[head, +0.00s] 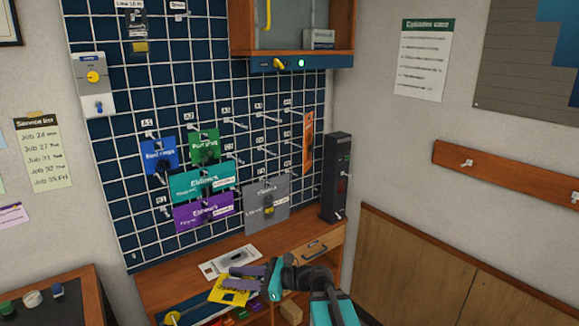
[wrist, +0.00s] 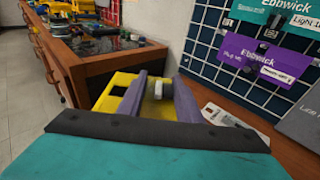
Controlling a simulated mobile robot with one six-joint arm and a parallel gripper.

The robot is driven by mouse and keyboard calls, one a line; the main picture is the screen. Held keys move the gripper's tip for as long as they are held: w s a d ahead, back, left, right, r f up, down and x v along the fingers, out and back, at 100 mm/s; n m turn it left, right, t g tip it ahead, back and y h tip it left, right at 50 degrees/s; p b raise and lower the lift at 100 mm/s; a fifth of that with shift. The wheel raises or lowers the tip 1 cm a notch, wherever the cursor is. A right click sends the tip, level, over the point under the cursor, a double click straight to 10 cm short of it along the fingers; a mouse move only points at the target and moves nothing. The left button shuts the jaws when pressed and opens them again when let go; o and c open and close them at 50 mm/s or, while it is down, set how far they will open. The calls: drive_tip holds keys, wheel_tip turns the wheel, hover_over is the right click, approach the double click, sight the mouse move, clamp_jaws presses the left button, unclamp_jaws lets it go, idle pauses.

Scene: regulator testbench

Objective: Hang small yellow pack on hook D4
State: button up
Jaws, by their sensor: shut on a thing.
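The small yellow pack (head: 229,293) is at my gripper (head: 238,277), low in front of the pegboard and over the wooden bench. In the wrist view the yellow pack (wrist: 119,83) lies between and around the purple fingers of my gripper (wrist: 160,78), which are shut on it. A small grey piece (wrist: 158,89) shows between the fingers. The pegboard (head: 120,190) carries rows of labelled hooks. I cannot make out the D4 label; a grey pack (head: 262,212) hangs at the lower right of the hooks and may cover that area.
Purple (head: 204,213), teal (head: 200,182), blue (head: 159,155), green (head: 205,148) and orange (head: 307,142) packs hang on the board. A black upright device (head: 336,178) stands right of it. A white and grey packet (head: 230,262) lies on the bench. A cabinet (head: 345,35) overhangs the upper right.

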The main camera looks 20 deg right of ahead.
drive_tip(key=shift+a+r+p, duration=0.1)
drive_tip(key=shift+r+p, duration=1.2)
drive_tip(key=shift+r, duration=0.55)
